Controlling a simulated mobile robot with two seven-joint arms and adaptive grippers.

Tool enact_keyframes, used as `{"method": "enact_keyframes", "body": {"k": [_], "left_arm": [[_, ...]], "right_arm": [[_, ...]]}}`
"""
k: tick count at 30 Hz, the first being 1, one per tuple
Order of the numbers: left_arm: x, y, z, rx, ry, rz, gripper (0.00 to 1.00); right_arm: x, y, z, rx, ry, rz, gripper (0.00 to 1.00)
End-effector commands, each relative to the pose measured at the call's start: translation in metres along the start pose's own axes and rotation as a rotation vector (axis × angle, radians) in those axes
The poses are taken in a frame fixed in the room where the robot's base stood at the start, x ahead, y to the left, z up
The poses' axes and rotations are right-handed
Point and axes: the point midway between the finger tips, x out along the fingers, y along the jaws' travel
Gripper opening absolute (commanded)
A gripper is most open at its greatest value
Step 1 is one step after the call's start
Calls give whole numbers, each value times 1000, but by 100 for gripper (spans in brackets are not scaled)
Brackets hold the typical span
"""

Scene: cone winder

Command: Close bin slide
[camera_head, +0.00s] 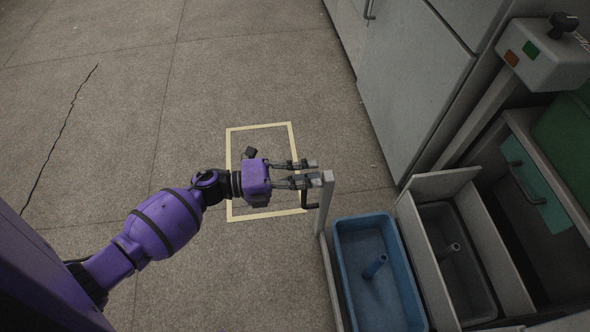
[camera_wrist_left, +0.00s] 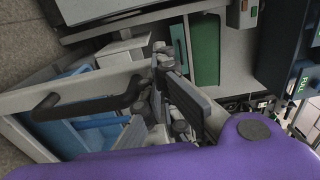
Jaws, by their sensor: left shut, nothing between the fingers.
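The bin slide is pulled out from the grey cabinet, with its pale front panel (camera_head: 324,212) standing well clear of the cabinet. A black bar handle (camera_head: 307,196) is on the panel's outer face, and it also shows in the wrist view (camera_wrist_left: 85,106). Behind the panel sits a blue bin (camera_head: 345,262), with a dark grey bin (camera_head: 483,285) closer to the cabinet. My left gripper (camera_head: 314,172) is shut and empty, its fingertips at the end of the panel near the handle. I cannot tell whether they touch it. My right gripper is out of view.
Tall grey cabinet doors (camera_head: 410,85) stand beyond the slide. A control box (camera_head: 540,55) with green and orange buttons is at the upper right. A yellow tape rectangle (camera_head: 260,126) marks the floor under my gripper; the floor to the left is clear.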

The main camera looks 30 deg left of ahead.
Motion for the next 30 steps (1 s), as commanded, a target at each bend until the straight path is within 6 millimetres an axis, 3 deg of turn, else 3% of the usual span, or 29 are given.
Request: {"method": "enact_keyframes", "body": {"k": [17,23,30], "left_arm": [[8,-1,0,1,0,-1,0],[28,-2,0,1,1,-3,0],[71,-2,0,2,2,-5,0]], "right_arm": [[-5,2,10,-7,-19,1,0],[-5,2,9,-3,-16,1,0],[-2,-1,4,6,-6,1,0]]}}
